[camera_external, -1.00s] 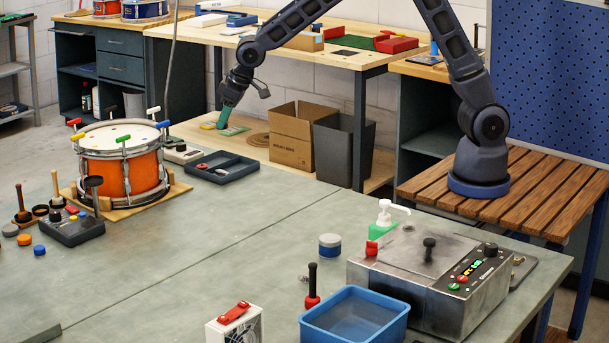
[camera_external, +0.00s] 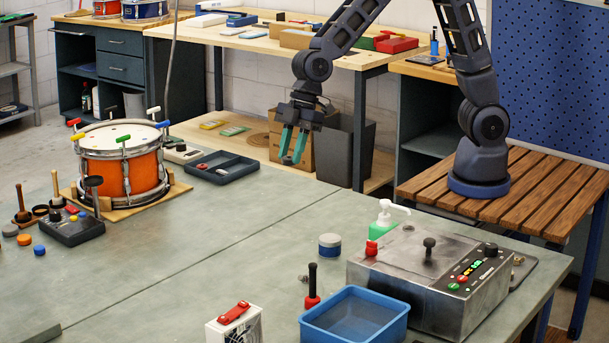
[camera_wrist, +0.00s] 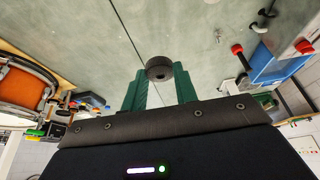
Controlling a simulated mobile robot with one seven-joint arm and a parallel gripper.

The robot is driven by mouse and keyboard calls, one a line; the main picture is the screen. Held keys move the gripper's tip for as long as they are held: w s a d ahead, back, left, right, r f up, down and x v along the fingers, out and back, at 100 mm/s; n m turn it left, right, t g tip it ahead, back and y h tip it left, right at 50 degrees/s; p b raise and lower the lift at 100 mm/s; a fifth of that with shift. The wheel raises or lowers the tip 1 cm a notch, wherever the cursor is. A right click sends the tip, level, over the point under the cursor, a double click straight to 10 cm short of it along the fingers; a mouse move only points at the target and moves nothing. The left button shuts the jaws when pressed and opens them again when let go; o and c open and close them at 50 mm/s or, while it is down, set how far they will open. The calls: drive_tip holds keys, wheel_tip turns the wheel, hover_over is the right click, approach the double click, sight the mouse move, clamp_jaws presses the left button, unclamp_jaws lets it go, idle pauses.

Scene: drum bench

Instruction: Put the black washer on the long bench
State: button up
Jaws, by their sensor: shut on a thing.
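The black washer (camera_wrist: 159,69) is a thick dark ring with a hole, held at the tips of my green fingers in the wrist view. It is small and dark at the fingertips in the external view (camera_external: 288,161). My gripper (camera_external: 292,155) is shut on it and points down, in the air before the cardboard box and grey bin. In the wrist view my gripper (camera_wrist: 160,82) has the grey-green tabletop behind it. The pictures do not settle which surface is the long bench; a long grey-green worktop (camera_external: 200,235) fills the foreground and a light-wood bench (camera_external: 185,31) stands behind.
The orange drum (camera_external: 118,170) stands on the worktop at left, near a dark tray (camera_external: 235,176). A blue bin (camera_external: 355,318), a metal machine (camera_external: 420,275) and a grey-blue round tin (camera_external: 330,246) stand at right. The worktop's middle is clear.

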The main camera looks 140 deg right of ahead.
sight(289, 241)
drive_tip(key=shift+a+f, duration=0.2)
drive_tip(key=shift+f, duration=0.15)
wheel_tip(289, 241, down, 19)
drive_tip(key=shift+f, duration=0.15)
drive_tip(key=shift+f, duration=0.15)
drive_tip(key=o, duration=0.9)
drive_tip(key=shift+o, duration=0.2)
